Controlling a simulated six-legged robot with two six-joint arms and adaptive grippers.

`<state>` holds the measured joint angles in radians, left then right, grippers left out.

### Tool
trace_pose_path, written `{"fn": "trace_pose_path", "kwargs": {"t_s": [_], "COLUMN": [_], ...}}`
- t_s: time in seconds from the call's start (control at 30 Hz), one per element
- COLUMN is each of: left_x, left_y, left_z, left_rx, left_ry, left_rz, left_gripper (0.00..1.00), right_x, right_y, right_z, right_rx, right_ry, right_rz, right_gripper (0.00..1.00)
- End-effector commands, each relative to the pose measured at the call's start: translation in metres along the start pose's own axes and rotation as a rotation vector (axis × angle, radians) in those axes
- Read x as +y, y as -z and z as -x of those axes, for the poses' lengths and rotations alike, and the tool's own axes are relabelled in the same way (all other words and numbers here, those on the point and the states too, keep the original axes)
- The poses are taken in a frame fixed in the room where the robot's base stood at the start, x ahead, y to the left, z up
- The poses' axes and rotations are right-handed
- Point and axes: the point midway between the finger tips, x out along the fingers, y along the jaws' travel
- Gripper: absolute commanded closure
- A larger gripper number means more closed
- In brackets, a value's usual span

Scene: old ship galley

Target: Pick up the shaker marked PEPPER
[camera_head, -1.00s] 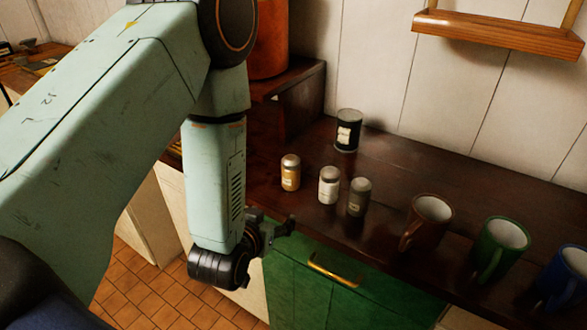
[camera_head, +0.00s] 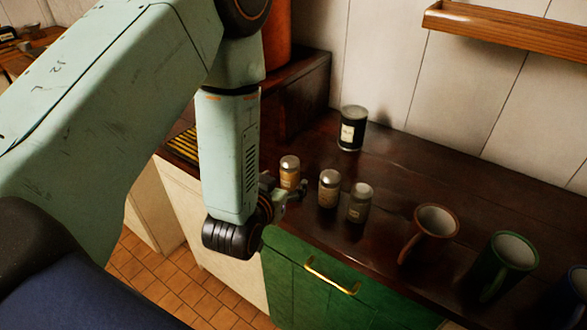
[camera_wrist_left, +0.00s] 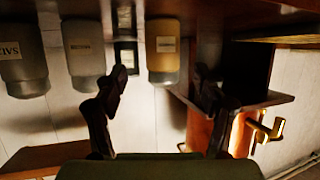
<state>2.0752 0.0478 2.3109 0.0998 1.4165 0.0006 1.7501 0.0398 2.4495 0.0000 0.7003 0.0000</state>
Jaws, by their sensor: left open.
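Three small metal-capped shakers stand upright in a row on the dark counter: a tan one (camera_head: 290,172) at left, a pale one (camera_head: 329,190) in the middle and a grey one (camera_head: 360,204) at right. Their labels are too small to read surely, so I cannot tell which is PEPPER. My left gripper (camera_head: 287,190) is open and empty at the counter's front edge, close to the tan shaker. The left wrist view is upside down; there the tan shaker (camera_wrist_left: 163,50) appears beyond the gap between the open fingers (camera_wrist_left: 162,82), with the pale (camera_wrist_left: 84,48) and grey (camera_wrist_left: 22,62) shakers leftward.
A black labelled canister (camera_head: 352,130) stands behind the shakers. Brown (camera_head: 432,232), green (camera_head: 507,262) and blue (camera_head: 575,290) mugs stand to the right. A green cupboard front (camera_head: 300,280) with a brass handle (camera_head: 332,275) is below. The counter behind the mugs is clear.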

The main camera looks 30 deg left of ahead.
Motion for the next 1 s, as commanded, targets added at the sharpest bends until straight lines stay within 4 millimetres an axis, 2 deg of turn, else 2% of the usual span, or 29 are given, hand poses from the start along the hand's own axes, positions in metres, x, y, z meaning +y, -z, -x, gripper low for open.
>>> {"fn": "trace_pose_path", "kwargs": {"t_s": [0.27,0.6,0.9,1.0], "left_x": [-0.001,-0.001,-0.001,-0.001], "left_y": [-0.002,-0.004,-0.003,-0.003], "left_z": [-0.026,-0.068,-0.074,-0.074], "left_rx": [0.0,0.0,-0.001,-0.001], "left_ry": [0.001,0.001,0.0,0.001], "left_rz": [0.001,0.0,0.0,0.0], "left_gripper": [0.29,0.29,0.29,0.36], "right_x": [0.0,0.0,0.0,0.0], "right_y": [-0.001,0.0,0.0,0.0], "right_z": [0.0,0.0,0.0,0.0], "right_rx": [-0.001,-0.001,-0.001,-0.001], "right_ry": [0.0,0.0,0.0,0.0], "right_rz": [0.0,0.0,0.0,0.0], "right_gripper": [0.6,0.6,0.6,0.6]}}
